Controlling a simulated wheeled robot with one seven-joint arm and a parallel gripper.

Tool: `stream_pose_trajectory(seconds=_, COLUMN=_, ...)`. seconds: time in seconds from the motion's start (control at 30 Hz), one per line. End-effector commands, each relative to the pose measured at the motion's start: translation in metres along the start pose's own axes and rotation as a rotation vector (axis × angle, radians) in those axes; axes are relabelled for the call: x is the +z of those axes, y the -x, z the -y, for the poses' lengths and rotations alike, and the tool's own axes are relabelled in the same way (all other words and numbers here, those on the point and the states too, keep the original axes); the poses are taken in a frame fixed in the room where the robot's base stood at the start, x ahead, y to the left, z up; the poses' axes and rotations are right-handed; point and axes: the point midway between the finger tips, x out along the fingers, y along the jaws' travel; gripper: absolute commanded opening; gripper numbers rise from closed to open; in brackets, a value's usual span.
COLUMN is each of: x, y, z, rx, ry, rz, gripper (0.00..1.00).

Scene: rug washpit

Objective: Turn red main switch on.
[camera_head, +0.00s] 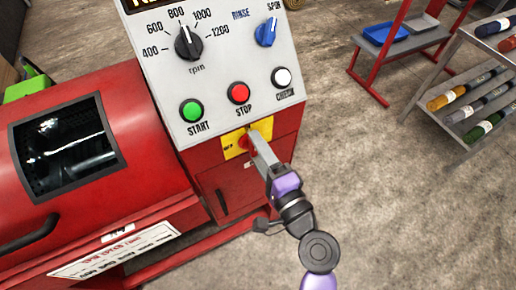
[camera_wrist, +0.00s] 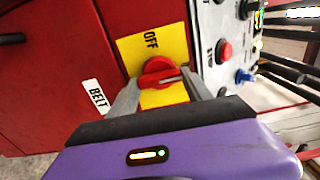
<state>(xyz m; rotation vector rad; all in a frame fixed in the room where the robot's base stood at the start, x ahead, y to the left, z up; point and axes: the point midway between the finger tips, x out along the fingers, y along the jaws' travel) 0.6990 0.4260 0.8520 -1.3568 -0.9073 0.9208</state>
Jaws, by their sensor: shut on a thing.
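The red main switch (camera_wrist: 158,72) is a round knob with a grip bar, set on a yellow plate (camera_wrist: 139,47) marked OFF. In the head view the switch (camera_head: 245,142) sits on the machine's red front, below the grey control panel, and is partly hidden by my gripper. My gripper (camera_wrist: 156,82) has one finger on each side of the knob's bar and is shut on it. In the head view my gripper (camera_head: 254,140) reaches the switch from the lower right. The word OFF shows on the plate; any ON mark is hidden or unreadable.
The grey panel (camera_head: 215,75) above carries a green START button (camera_head: 191,110), a red STOP button (camera_head: 239,93), a white button (camera_head: 282,77) and dials. A red stand (camera_head: 385,45) and a rack of rolls (camera_head: 470,95) stand at the right. Concrete floor between is clear.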

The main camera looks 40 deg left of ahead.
Motion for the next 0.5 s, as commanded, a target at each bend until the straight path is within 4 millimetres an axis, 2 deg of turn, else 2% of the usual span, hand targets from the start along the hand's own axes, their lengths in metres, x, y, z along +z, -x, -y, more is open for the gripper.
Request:
stream_pose_trajectory(seconds=0.03, x=-0.0011, y=0.0007, z=-0.0015, rx=0.002, ry=-0.004, rz=-0.003, gripper=0.62)
stream_pose_trajectory(seconds=0.13, x=-0.001, y=0.0006, z=-0.0013, rx=0.002, ry=-0.003, rz=-0.002, gripper=0.8)
stream_pose_trajectory(seconds=0.5, x=-0.0007, y=0.004, z=-0.0007, rx=0.0, ry=-0.001, rz=-0.002, gripper=0.8)
